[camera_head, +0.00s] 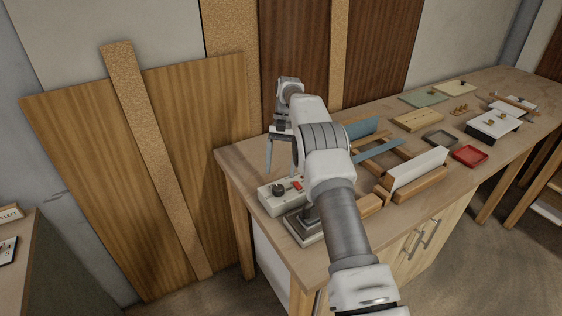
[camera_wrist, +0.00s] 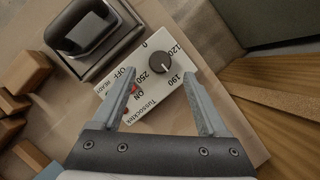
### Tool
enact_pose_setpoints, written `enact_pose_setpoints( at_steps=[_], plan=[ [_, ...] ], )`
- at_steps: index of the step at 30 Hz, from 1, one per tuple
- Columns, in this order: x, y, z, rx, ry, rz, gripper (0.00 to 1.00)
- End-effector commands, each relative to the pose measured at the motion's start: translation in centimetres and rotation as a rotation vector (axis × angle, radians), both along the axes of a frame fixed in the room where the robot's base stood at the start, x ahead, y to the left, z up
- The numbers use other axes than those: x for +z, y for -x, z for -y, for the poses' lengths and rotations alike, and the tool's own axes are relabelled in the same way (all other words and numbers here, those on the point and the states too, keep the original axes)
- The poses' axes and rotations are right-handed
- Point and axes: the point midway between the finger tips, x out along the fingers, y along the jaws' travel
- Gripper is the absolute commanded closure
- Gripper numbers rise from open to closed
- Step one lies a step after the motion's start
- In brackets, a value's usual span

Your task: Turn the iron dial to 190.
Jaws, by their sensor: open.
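The dial is a round dark knob (camera_wrist: 162,63) on a white control box (camera_wrist: 147,108). The numbers 0, 120, 190 and 250 are printed around it. I cannot tell for sure which number its pointer faces. A red switch (camera_wrist: 131,88) sits beside it near the ON and OFF labels. In the head view the box (camera_head: 268,203) lies at the bench's near left corner. My gripper (camera_wrist: 156,77) is open and empty, its fingertips spread on either side of the dial in the wrist view; contact is not visible. My gripper (camera_head: 280,160) also shows above the box in the head view.
The iron (camera_wrist: 88,27) stands on a pad right beside the box. Wooden blocks (camera_wrist: 23,83) lie near it. Farther along the bench are a wooden rack with a white panel (camera_head: 418,168), a red tray (camera_head: 470,155) and a dark tray (camera_head: 439,138). Veneer boards (camera_head: 70,150) lean behind.

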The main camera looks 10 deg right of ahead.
Motion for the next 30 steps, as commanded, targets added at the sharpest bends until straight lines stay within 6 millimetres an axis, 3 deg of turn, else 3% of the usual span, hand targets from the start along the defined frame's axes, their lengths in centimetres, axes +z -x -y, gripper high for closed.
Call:
enact_pose_setpoints(
  at_steps=[9,23,26,30],
  plan=[
    [1.7,-0.6,0.3,0.001,-0.001,-0.001,0.23],
    [2.0,-0.6,0.3,0.001,-0.001,-0.001,0.23],
    [3.0,-0.6,0.3,0.005,0.001,0.014,0.23],
    [6.4,-0.4,0.2,0.021,0.007,0.063,0.23]
  ],
)
